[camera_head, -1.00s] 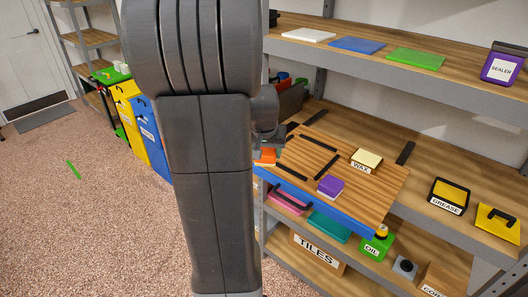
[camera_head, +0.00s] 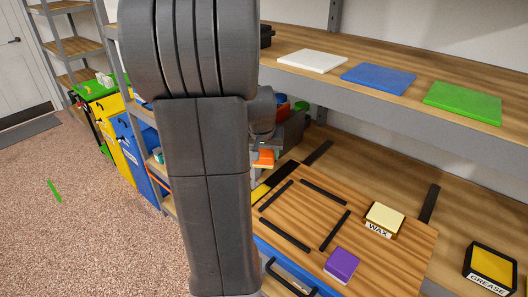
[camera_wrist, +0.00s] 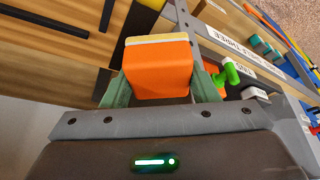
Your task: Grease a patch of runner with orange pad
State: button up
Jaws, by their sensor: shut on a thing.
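My gripper (camera_head: 262,143) is shut on the orange pad (camera_head: 263,158), above the back left of the shelf and partly hidden by my arm. In the wrist view, the orange pad (camera_wrist: 158,72) sits between the green-grey fingers, with a yellowish layer along its far edge. A dark runner strip (camera_head: 284,172) lies on the shelf just below the pad; a yellow patch (camera_head: 259,193) shows at its near end. I cannot tell whether pad and strip touch. The open black grease box (camera_head: 490,268), yellow inside, stands at the far right.
A wooden board (camera_head: 385,265) with several black bars fills the shelf front. On it stand a purple block (camera_head: 342,264) and the wax pad (camera_head: 384,217). Another dark strip (camera_head: 429,203) lies to the right. The upper shelf holds white, blue and green slabs (camera_head: 462,103).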

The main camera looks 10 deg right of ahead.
aim_at(264, 167)
jog(key=shift+w+d, duration=0.1)
jog(key=shift+w, duration=0.25)
jog(key=shift+s+f+b, duration=0.1)
jog(key=shift+f+b, duration=0.5)
jog(key=shift+f, duration=0.05)
jog(key=shift+f+b, duration=1.6)
jog(key=shift+f, duration=0.7)
jog(key=shift+f+b, duration=0.95)
jog(key=shift+f, duration=0.15)
jog(key=shift+s+d, duration=0.85)
jog(key=shift+s, duration=0.55)
jog(key=shift+c, duration=0.8)
jog(key=shift+w+a+r, duration=0.1)
jog(key=shift+w+a, duration=0.1)
jog(key=shift+w, duration=0.25)
jog(key=shift+w+a, duration=0.15)
jog(key=shift+w, duration=0.3)
jog(key=shift+w+a, duration=0.4)
jog(key=shift+w, duration=0.05)
